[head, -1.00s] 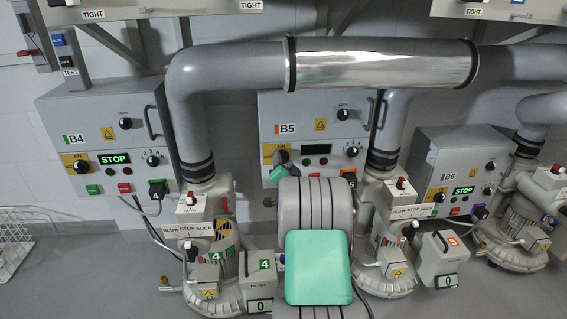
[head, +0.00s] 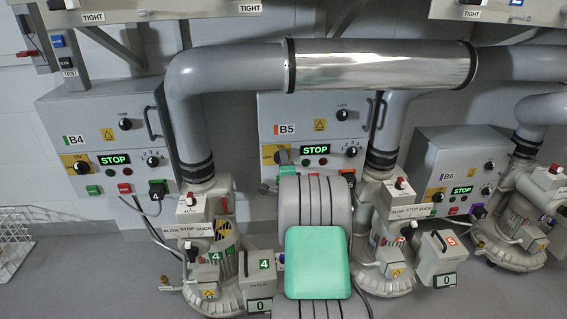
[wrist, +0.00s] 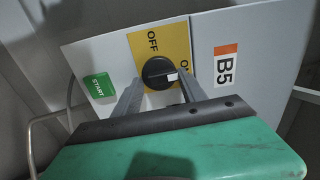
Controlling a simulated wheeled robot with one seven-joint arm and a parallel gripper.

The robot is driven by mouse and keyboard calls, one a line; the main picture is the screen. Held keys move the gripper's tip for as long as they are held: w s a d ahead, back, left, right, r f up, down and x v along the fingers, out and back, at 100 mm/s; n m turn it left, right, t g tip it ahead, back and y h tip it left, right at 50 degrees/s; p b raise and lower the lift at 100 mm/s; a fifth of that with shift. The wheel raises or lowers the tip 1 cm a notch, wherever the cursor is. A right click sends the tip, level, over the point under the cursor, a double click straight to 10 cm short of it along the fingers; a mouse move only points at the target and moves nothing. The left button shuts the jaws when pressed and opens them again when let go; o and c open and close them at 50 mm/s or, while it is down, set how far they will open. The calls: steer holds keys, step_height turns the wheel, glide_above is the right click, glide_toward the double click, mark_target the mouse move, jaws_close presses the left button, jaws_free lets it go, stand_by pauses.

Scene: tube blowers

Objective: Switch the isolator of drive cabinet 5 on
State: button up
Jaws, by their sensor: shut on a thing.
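Drive cabinet B5 (head: 268,108) is the grey box in the middle of the head view. Its isolator is a black rotary knob (wrist: 155,72) on a yellow plate (wrist: 146,45) marked OFF and ON. In the wrist view the knob's white mark points right, towards the ON side; the ON label is partly hidden by a finger. My gripper (wrist: 160,86) has one finger on each side of the knob, shut on it. In the head view my arm hides most of this isolator. The B5 display (head: 315,149) is lit green and reads STOP.
A green START button (wrist: 99,88) is left of the knob in the wrist view. Cabinet B4 (head: 62,112) stands left and cabinet B6 (head: 430,150) right, both displays reading STOP. Large grey pipes and blowers stand close around my arm.

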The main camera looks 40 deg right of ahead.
steer(key=shift+r, duration=0.15)
stand_by(0.4)
steer(key=o, duration=1.3)
steer(key=shift+o, duration=0.2)
steer(key=p+v, duration=0.2)
steer(key=v, duration=0.5)
steer(key=shift+s+a, duration=0.2)
steer(key=shift+s, duration=0.15)
